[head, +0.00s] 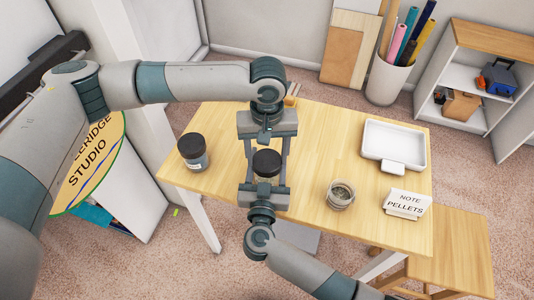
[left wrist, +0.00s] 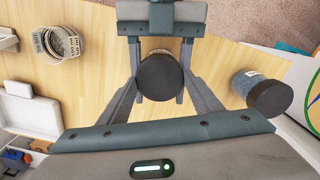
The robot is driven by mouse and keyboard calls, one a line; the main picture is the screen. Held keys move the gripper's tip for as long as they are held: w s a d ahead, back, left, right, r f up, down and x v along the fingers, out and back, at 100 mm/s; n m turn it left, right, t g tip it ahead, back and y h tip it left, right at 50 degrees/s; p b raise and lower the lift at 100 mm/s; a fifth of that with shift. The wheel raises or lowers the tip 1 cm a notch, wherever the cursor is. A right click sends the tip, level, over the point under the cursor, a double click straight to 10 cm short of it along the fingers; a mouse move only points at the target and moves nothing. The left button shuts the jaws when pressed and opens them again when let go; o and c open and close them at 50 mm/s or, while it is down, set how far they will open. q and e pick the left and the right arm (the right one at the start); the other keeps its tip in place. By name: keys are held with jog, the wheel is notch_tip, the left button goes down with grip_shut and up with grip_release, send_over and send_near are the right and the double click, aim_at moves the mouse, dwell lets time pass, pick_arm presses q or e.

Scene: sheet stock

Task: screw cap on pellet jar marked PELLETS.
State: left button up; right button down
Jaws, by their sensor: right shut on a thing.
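A jar with a black cap (head: 266,163) is between my two grippers over the table; it also shows in the left wrist view (left wrist: 160,77). My right gripper (head: 266,187) is shut on this jar from the near side. My left gripper (head: 265,150) reaches in from the far side, its fingers open and spread to both sides of the cap; I cannot tell whether they touch. An uncapped glass jar of pellets (head: 341,195) stands to the right, by a note card reading PELLETS (head: 404,203). This open jar also shows in the left wrist view (left wrist: 62,43).
Another black-capped jar (head: 193,152) stands at the table's left; it also appears in the left wrist view (left wrist: 262,92). A white tray (head: 394,143) lies at the back right of the wooden table (head: 320,130). A stool (head: 455,250) stands at the right front.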

pick_arm(q)
jog(key=m, duration=0.8)
jog(key=shift+m, duration=0.3)
jog(key=m, duration=1.1)
jog(key=shift+m, duration=0.3)
jog(key=m, duration=0.4)
jog(key=shift+m, duration=0.3)
jog(key=m, duration=0.8)
jog(key=o, duration=1.2)
jog(key=shift+f, duration=0.1)
jog(key=shift+c, duration=0.2)
